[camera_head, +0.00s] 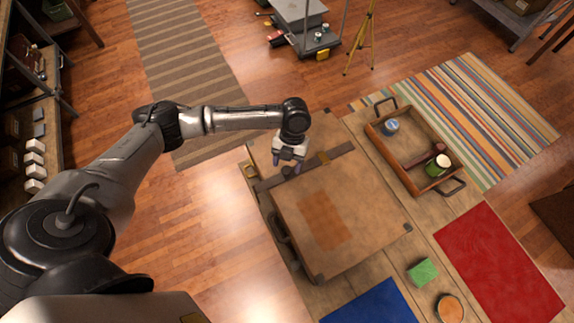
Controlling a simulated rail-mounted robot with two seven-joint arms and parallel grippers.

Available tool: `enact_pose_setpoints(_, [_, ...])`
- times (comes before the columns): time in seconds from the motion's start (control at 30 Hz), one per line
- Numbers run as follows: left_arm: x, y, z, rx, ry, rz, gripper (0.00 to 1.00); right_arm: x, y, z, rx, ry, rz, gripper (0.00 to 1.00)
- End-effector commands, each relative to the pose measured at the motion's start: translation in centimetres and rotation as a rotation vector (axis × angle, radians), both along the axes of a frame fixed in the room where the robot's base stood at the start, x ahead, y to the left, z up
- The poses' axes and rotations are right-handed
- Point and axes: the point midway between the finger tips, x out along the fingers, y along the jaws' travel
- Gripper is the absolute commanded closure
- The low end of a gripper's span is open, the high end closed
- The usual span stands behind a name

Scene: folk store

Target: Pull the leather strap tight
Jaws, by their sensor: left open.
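A brass-coloured buckle (323,157) sits on the strap, to the right of my gripper. My left gripper (286,166) points down over the strap, left of the buckle, with its jaws open. I cannot tell whether its fingertips touch the strap. The gripper hides a short part of the strap. My right gripper is not in view.
A wooden tray (413,189) with a blue-lidded tin, a green tin and a brush stands at the table's right. A red cloth (497,262), a blue cloth (370,306), a green block (422,272) and a round tin (450,308) lie nearer. Shelves stand at the left.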

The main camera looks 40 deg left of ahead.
Motion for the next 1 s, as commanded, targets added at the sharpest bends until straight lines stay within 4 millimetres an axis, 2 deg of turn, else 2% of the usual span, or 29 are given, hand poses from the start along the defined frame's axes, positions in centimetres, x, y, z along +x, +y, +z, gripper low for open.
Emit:
enact_pose_setpoints(0.2, [-0.6, -0.3, -1.5, -0.001, 0.001, -0.001, 0.4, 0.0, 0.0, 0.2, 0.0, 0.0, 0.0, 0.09])
enact_pose_setpoints(0.6, [-0.7, -0.4, -1.9, -0.001, -0.001, -0.001, 0.4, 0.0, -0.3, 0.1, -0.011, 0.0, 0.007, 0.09])
enact_pose_setpoints(1.0, [-0.7, -0.4, -1.9, 0.0, -0.001, -0.001, 0.78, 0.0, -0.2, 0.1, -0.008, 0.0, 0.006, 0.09])
